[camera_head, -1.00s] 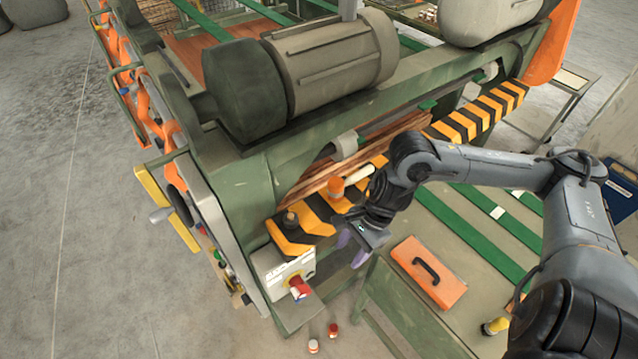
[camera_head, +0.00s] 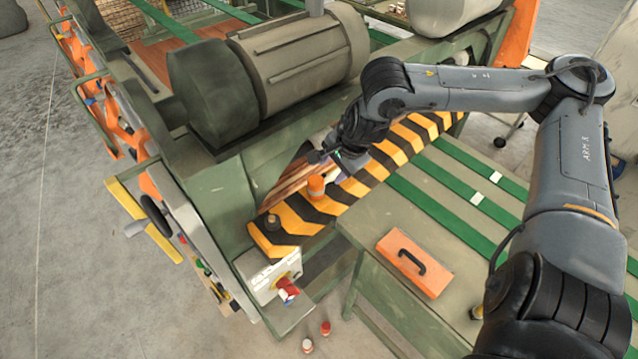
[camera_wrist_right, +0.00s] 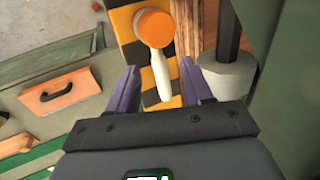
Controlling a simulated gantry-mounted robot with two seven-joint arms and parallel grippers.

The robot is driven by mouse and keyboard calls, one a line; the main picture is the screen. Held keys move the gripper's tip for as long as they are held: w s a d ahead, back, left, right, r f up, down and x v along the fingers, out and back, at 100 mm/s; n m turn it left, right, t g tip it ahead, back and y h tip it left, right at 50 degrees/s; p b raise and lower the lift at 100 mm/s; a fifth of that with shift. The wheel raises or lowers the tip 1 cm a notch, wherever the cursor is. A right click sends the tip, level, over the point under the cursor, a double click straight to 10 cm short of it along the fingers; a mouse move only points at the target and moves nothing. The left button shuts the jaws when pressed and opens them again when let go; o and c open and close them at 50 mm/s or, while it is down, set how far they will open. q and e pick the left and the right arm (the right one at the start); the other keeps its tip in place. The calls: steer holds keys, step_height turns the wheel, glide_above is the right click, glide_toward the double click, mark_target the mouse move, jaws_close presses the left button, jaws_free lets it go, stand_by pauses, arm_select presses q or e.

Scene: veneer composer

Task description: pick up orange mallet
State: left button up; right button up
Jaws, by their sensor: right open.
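The orange mallet lies on the black-and-yellow striped ledge (camera_head: 350,190) of the machine. Its orange head (camera_head: 316,187) shows just below my right gripper (camera_head: 338,158) in the head view; the handle is largely hidden there. In the right wrist view the mallet (camera_wrist_right: 154,30) has its head at the top and its pale handle pointing down toward my gripper. My right gripper (camera_wrist_right: 158,68) is open, with one purple finger on each side of the handle. I cannot tell whether the fingers touch it. My left gripper is not in view.
A grey post with a round base (camera_wrist_right: 228,72) is close to the right finger. An orange box with a black handle (camera_head: 414,263) lies on the green table. Stacked veneer (camera_head: 285,185) is behind the ledge.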

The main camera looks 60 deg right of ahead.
mark_target(328, 178)
steer(key=shift+w+f, duration=0.15)
steer(key=shift+f, duration=0.25)
steer(key=shift+f, duration=0.1)
steer(key=shift+p+x, duration=0.65)
steer(key=shift+x, duration=1.85)
jaws_close()
